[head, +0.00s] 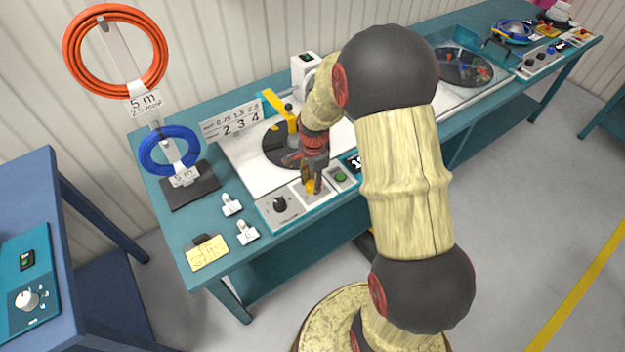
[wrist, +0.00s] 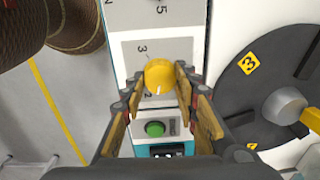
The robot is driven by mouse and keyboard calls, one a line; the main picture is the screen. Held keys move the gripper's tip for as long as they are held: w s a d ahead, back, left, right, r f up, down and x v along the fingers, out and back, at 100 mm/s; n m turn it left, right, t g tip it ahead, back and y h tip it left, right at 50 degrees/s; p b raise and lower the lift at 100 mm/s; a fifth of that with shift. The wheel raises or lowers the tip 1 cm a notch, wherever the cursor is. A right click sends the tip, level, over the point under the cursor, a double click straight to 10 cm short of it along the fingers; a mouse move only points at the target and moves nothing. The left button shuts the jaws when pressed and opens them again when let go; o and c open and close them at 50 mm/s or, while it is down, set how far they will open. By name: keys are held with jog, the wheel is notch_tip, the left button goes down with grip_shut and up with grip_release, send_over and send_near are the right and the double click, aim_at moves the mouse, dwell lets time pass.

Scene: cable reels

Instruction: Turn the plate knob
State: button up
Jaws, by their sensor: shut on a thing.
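The yellow plate knob (wrist: 160,76) sits on a grey square of the control panel, with the digits 3 and 2 printed beside it. My gripper (wrist: 155,72) has one finger on each side of the knob and is shut on it.
A green button (wrist: 154,129) and a small display (wrist: 167,152) are close to the knob. A black dial (head: 280,204) is left of it. A number sign (head: 235,123), blue cable coil (head: 168,150) and orange coil (head: 70,50) stand behind. White clips (head: 232,205) lie left.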

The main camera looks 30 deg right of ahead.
aim_at(313, 182)
jog(key=n+p, duration=0.2)
jog(key=n, duration=0.3)
jog(key=shift+w+r+n, duration=0.1)
jog(key=shift+n, duration=0.2)
jog(key=n+p, duration=0.2)
jog(key=n, duration=0.2)
jog(key=n+p, duration=0.1)
jog(key=n, duration=0.4)
jog(key=shift+w+n, duration=0.1)
jog(key=shift+n, duration=0.3)
jog(key=n, duration=0.5)
jog(key=shift+p, duration=0.35)
jog(key=shift+n, duration=0.3)
jog(key=o, duration=1.2)
jog(key=shift+c, duration=0.2)
jog(key=shift+g, duration=0.3)
notch_tip(313, 182, up, 12)
jog(key=shift+d, duration=0.15)
